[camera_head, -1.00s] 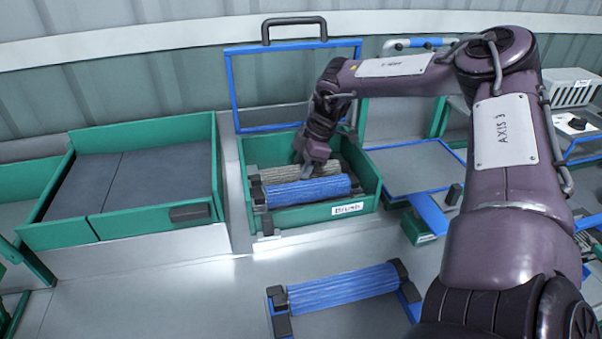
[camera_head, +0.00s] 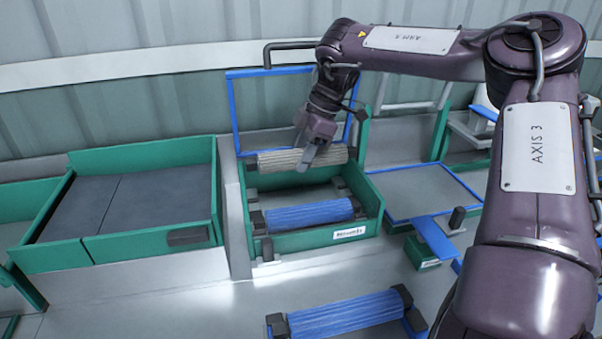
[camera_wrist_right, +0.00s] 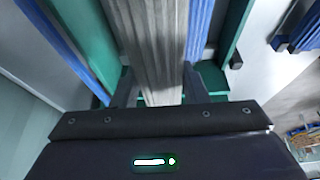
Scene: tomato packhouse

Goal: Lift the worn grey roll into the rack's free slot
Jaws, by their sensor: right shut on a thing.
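The worn grey roll (camera_head: 285,160) is a ribbed beige-grey cylinder, held level above the back of a green-walled box (camera_head: 300,241). My right gripper (camera_head: 309,160) comes down from above and is shut on it near its middle. In the right wrist view the grey roll (camera_wrist_right: 150,45) runs up between the two fingers (camera_wrist_right: 158,88). A blue roll (camera_head: 309,215) lies in the front of the green box, below and apart from the grey roll. A second blue roll (camera_head: 344,314) lies in a holder at the bottom of the head view. I cannot tell which part is the rack. My left gripper is out of view.
A green-edged tray with dark flat panels (camera_head: 150,205) stands to the left. A blue upright frame (camera_head: 233,112) rises behind the green box. A blue-edged flat surface (camera_head: 420,187) and a blue strip with a black knob (camera_head: 436,235) are to the right.

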